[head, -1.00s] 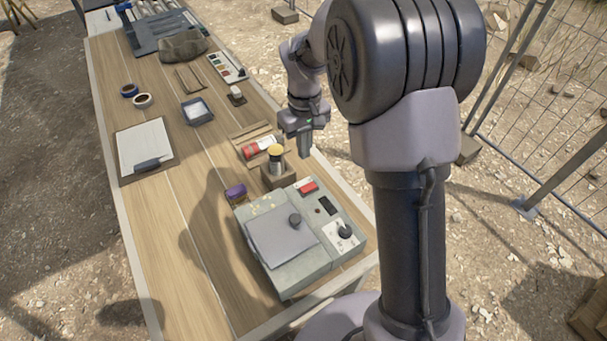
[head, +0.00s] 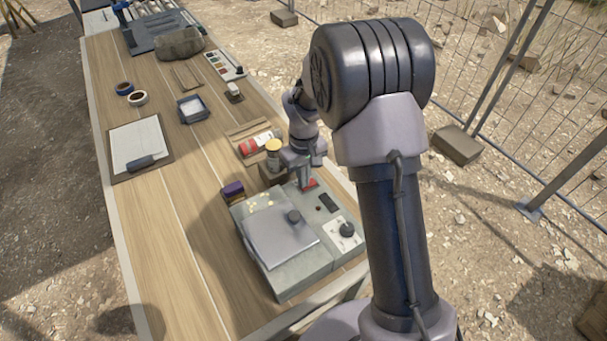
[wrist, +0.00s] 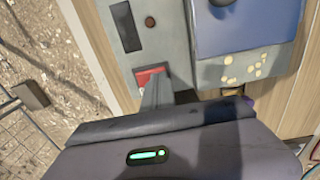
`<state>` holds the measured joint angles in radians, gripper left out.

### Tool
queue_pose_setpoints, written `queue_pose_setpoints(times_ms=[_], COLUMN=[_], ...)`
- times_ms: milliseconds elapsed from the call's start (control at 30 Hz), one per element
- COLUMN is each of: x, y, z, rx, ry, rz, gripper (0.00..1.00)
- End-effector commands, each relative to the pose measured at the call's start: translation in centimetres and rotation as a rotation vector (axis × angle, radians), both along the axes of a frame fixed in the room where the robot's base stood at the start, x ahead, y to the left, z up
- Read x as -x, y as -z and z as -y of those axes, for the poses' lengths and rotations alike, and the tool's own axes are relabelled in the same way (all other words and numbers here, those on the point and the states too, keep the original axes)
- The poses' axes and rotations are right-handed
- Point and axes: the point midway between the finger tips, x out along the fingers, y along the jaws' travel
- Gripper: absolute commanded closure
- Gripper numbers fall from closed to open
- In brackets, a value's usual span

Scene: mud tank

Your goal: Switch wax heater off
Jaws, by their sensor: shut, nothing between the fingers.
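The wax heater (head: 283,268) is a grey box with a lidded top, on the near end of the table. Its lid (head: 281,238) is closed and has a dark knob. A red switch (head: 311,184) sits at the far end of its control strip and also shows in the wrist view (wrist: 147,77). My gripper (head: 307,184) is shut and empty, its fingertips at the red switch. In the wrist view the fingers (wrist: 155,90) cover part of the switch; I cannot tell whether they touch it or which way it is rocked.
A dark dial (head: 347,229) and a dark display (head: 327,202) share the control strip. A clipboard (head: 137,145) lies at left.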

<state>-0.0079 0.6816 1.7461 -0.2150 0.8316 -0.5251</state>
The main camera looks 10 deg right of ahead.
Motion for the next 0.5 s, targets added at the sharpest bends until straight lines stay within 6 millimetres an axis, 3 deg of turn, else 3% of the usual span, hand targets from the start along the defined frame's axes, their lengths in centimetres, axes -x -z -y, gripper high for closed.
queue_pose_setpoints(times_ms=[500], x=[0.1], y=[0.45], z=[-0.12], rx=[0.0], ry=[0.0], rz=[-0.002], gripper=[1.0])
